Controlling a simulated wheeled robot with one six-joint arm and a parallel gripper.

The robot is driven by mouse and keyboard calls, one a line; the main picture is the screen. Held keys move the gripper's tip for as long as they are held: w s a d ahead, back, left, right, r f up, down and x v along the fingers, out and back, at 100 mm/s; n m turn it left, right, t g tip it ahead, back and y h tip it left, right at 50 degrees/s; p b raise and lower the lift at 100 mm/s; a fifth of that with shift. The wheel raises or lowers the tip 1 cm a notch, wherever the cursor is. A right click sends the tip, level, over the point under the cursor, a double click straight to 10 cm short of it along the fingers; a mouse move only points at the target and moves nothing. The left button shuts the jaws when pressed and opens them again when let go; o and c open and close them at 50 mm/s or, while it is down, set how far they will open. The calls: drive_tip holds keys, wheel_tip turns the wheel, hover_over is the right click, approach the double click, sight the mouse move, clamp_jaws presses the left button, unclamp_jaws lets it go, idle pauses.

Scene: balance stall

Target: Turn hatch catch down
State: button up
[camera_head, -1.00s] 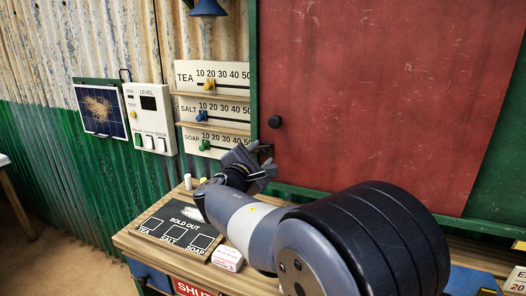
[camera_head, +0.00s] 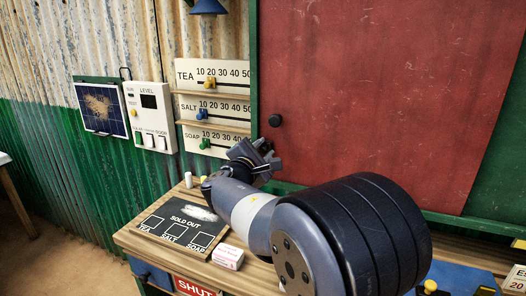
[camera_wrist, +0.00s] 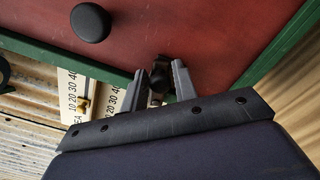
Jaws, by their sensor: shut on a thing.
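The red hatch (camera_head: 385,90) is closed in its green frame, with a round black knob (camera_head: 275,120) at its lower left. The knob also shows at the top of the wrist view (camera_wrist: 90,22). The small dark hatch catch (camera_wrist: 157,84) sits at the hatch's lower edge, below and to the right of the knob in the wrist view. My gripper (camera_head: 268,150) is at the hatch's lower left corner. In the wrist view its two grey fingers (camera_wrist: 161,85) are shut on the catch, one on each side. The fingers hide part of the catch, and its exact angle is hard to tell.
Price sliders (camera_head: 212,108) for tea, salt and soap are on the wall left of the hatch. A level box (camera_head: 150,118) hangs further left. On the counter lie a sold-out board (camera_head: 180,222), a pink-white soap box (camera_head: 228,256) and a chalk-like white cylinder (camera_head: 188,180).

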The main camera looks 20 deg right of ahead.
drive_tip(key=shift+f+m+b, duration=0.6)
drive_tip(key=shift+f+b, duration=0.15)
drive_tip(key=shift+b, duration=1)
drive_tip(key=shift+c, duration=0.2)
drive_tip(key=m+b, duration=0.1)
drive_tip(key=b, duration=0.2)
drive_tip(key=shift+f+m, duration=0.2)
drive_tip(key=shift+m, duration=0.1)
drive_tip(key=o, duration=0.8)
drive_tip(key=shift+r, duration=0.2)
drive_tip(key=v, duration=1)
drive_tip(key=shift+s+a, duration=0.25)
drive_tip(key=shift+s, duration=0.05)
